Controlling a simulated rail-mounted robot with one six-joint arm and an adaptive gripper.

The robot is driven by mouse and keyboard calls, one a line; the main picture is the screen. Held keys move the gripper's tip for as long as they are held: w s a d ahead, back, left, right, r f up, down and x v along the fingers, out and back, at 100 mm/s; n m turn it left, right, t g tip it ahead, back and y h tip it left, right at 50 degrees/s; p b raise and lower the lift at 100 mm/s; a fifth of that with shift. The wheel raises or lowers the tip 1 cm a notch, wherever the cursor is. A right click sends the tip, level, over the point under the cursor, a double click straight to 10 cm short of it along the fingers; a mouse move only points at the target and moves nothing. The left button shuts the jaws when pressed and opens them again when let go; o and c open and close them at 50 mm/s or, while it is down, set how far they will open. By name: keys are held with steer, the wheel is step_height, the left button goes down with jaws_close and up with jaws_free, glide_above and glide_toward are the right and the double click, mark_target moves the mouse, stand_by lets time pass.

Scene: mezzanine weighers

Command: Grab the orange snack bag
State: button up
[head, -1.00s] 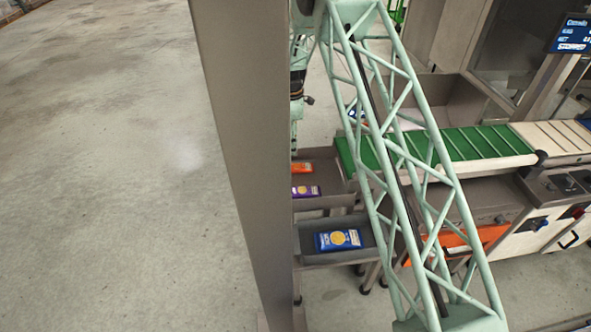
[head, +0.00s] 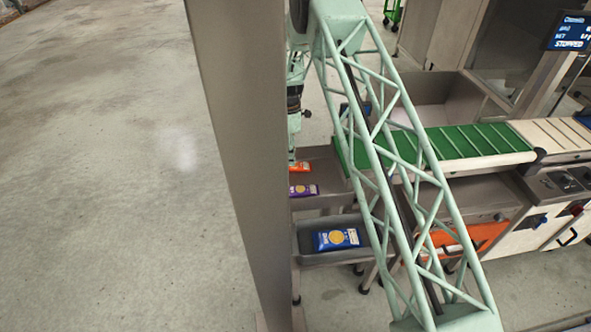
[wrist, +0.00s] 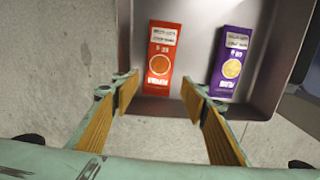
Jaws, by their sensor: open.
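The orange snack bag (wrist: 162,56) lies flat in a grey metal tray (wrist: 258,105), in the left part of the tray in the wrist view. It also shows in the head view (head: 299,167), partly hidden behind the grey column. A purple snack bag (wrist: 232,62) lies to its right in the same tray, and it also shows in the head view (head: 304,191). My gripper (wrist: 157,84) is open and empty. Its two wood-coloured fingers stand apart, with the orange bag beyond and between their tips. No contact with the bag shows.
A second grey tray (head: 306,256) holds a blue snack bag (head: 336,239). A green conveyor (head: 478,143) runs to the right of the trays. The tray walls stand around the bags. Bare concrete floor (head: 100,180) lies on the left.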

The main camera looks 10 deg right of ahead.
steer(key=shift+f, duration=1)
steer(key=shift+w+f+b, duration=0.1)
steer(key=shift+f+b, duration=0.75)
steer(key=shift+f, duration=1.75)
steer(key=c, duration=0.6)
steer(key=shift+r, duration=0.1)
steer(key=shift+c, duration=0.2)
steer(key=shift+r+p, duration=0.45)
steer(key=shift+r, duration=0.95)
steer(key=s+d, duration=0.2)
steer(key=s, duration=0.2)
steer(key=s+d+r+p, duration=0.1)
steer(key=s+d, duration=0.2)
steer(key=s, duration=0.2)
steer(key=s+d+r+p, duration=0.1)
steer(key=s+d, duration=0.1)
steer(key=s, duration=0.3)
steer(key=shift+s+d, duration=0.1)
steer(key=shift+d, duration=0.15)
